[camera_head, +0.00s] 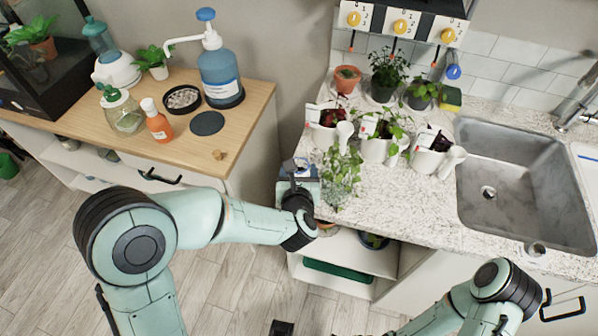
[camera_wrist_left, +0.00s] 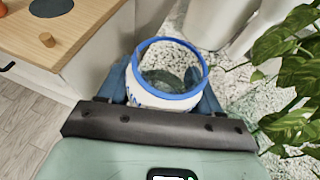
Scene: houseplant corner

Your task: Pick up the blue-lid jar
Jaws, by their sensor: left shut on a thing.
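The blue-lid jar (camera_wrist_left: 150,97) is white, with a bright blue ring around a clear greenish top. In the left wrist view it sits between the two blue fingers of my left gripper (camera_wrist_left: 164,92), which is shut on it. In the head view my left gripper (camera_head: 301,180) is at the left end of the granite counter, and the jar is mostly hidden there by the gripper. I cannot tell whether the jar touches the counter. My right arm shows at the lower right of the head view, but its gripper is out of view.
A leafy plant (camera_head: 341,174) stands close to the right of my left gripper. White pots (camera_head: 377,150) and a sink (camera_head: 520,180) are further right. A wooden cabinet top (camera_head: 240,125) with a blue pump bottle (camera_head: 219,75) is to the left, across a gap.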

